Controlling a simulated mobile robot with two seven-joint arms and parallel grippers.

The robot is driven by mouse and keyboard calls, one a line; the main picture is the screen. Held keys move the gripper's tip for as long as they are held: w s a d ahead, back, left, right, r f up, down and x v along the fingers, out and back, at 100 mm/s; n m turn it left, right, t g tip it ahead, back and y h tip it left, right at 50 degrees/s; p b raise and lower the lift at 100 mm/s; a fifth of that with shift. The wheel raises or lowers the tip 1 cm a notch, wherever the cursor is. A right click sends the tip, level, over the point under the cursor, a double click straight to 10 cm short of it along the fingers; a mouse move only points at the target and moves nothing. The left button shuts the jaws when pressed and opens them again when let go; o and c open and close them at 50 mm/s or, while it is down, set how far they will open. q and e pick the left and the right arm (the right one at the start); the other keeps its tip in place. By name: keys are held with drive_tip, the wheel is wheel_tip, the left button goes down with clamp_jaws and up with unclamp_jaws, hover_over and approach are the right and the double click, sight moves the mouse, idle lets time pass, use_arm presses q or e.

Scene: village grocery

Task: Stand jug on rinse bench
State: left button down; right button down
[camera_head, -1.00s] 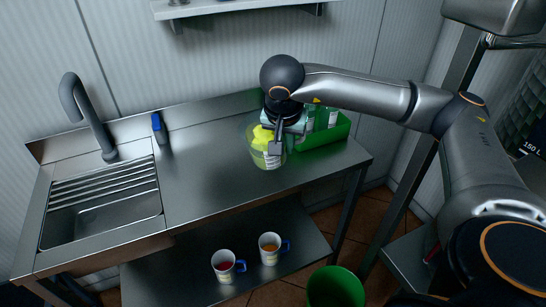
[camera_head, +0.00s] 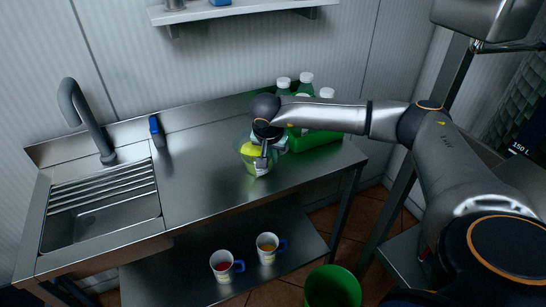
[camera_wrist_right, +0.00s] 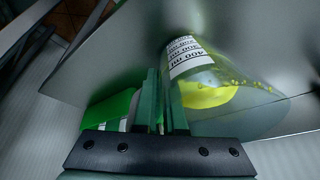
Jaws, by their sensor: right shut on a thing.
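A clear jug (camera_head: 251,160) with yellow liquid and a printed scale is over the right half of the steel rinse bench (camera_head: 200,185). It also shows in the right wrist view (camera_wrist_right: 210,85), tilted in that picture. My right gripper (camera_head: 263,158) is shut on the jug at its near side. In the wrist view its green fingers (camera_wrist_right: 166,105) are close together against the jug's side; the exact part they pinch is unclear. I cannot tell whether the jug's base touches the bench top. My left gripper is not in view.
A green crate (camera_head: 315,144) with several bottles stands right behind the jug. The sink (camera_head: 105,210) and tap (camera_head: 88,118) are at the left, with a blue item (camera_head: 156,131) behind. The middle bench is clear.

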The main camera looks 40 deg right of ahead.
drive_tip(key=c, duration=1.4)
unclamp_jaws()
drive_tip(key=shift+s+f, duration=0.3)
drive_tip(key=shift+f, duration=0.4)
drive_tip(key=shift+o, duration=1)
drive_tip(key=shift+w, duration=0.15)
drive_tip(key=o, duration=0.4)
drive_tip(key=shift+r, duration=0.15)
drive_tip(key=o, duration=0.8)
drive_tip(key=shift+c, duration=0.2)
drive_tip(key=shift+r, duration=0.15)
drive_tip(key=v, duration=1.2)
drive_tip(key=shift+w+b, duration=0.2)
drive_tip(key=shift+b, duration=0.1)
